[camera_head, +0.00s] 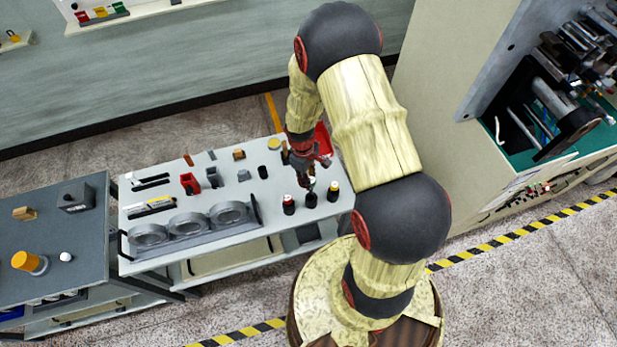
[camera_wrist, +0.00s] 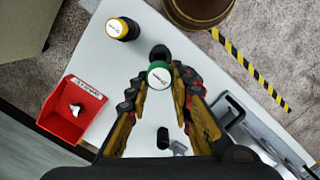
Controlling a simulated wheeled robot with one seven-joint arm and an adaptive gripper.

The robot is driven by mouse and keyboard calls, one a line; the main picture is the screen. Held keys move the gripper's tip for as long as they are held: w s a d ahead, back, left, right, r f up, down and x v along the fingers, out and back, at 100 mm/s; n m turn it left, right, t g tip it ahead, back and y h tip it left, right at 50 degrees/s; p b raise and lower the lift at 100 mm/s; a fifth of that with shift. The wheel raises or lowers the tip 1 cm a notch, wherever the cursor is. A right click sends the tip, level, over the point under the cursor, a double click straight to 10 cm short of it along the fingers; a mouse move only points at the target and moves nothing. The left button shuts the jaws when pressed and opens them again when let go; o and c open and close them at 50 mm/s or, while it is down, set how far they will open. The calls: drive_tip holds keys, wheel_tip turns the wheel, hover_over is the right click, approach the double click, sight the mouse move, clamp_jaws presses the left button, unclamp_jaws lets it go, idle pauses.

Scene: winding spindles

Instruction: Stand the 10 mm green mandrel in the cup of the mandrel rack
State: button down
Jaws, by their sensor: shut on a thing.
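My gripper (camera_head: 308,163) is over the right part of the white bench. In the wrist view my gripper (camera_wrist: 160,88) is shut on the green mandrel (camera_wrist: 159,75), whose white-topped, green-ringed end faces the camera between the fingertips. A black cup (camera_wrist: 160,51) shows just beyond the mandrel. In the head view this middle cup (camera_head: 311,199) stands under my gripper, between a cup with a red-ringed mandrel (camera_head: 289,204) and one with a yellow-ringed mandrel (camera_head: 333,190). The mandrel's lower end is hidden in the wrist view, so I cannot tell its exact height above the cup.
A grey fixture with round openings (camera_head: 190,225) and several small blocks occupy the bench's left part.

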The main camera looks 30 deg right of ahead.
drive_tip(key=shift+f+b, duration=1.9)
drive_tip(key=shift+f, duration=0.95)
drive_tip(key=c, duration=1.5)
unclamp_jaws()
drive_tip(key=shift+r, duration=0.1)
wheel_tip(320, 180, up, 12)
drive_tip(key=w, duration=0.1)
drive_tip(key=shift+a, duration=0.3)
